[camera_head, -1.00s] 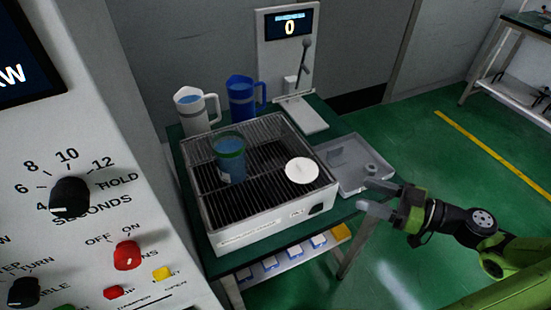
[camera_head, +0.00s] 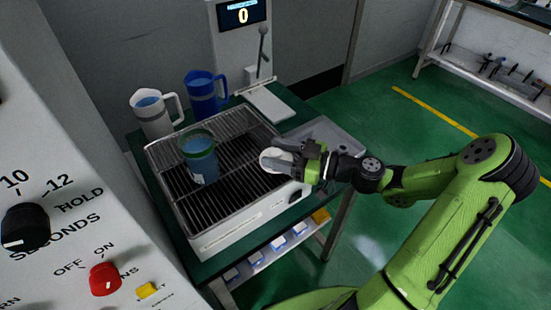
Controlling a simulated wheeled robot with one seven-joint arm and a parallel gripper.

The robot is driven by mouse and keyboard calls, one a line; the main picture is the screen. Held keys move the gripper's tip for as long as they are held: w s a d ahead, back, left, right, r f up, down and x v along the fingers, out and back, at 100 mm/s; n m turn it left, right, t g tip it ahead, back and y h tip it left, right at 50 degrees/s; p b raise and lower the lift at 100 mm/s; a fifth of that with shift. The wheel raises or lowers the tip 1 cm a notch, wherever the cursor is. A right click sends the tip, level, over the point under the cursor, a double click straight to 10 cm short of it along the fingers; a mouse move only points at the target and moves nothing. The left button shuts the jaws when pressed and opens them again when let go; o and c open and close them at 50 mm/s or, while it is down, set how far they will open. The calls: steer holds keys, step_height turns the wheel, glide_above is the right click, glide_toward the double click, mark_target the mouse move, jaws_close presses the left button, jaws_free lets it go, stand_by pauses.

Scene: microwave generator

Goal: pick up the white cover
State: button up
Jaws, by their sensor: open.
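The round white cover (camera_head: 272,160) lies at the right side of the dark grate on the metal box. My gripper (camera_head: 279,158) is at the cover, its fingers partly over it from the right. The gripper is open, and the fingers hide part of the cover. Whether a finger touches the cover cannot be told.
A blue-green cup (camera_head: 199,158) stands on the grate (camera_head: 212,194), left of the cover. A white jug (camera_head: 153,117) and a blue jug (camera_head: 206,95) stand behind the box. A grey tray (camera_head: 335,133) lies behind my gripper. A white control panel (camera_head: 60,190) stands at the left.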

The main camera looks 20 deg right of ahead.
steer(key=shift+w+a, duration=0.25)
steer(key=shift+a, duration=0.05)
jaws_close()
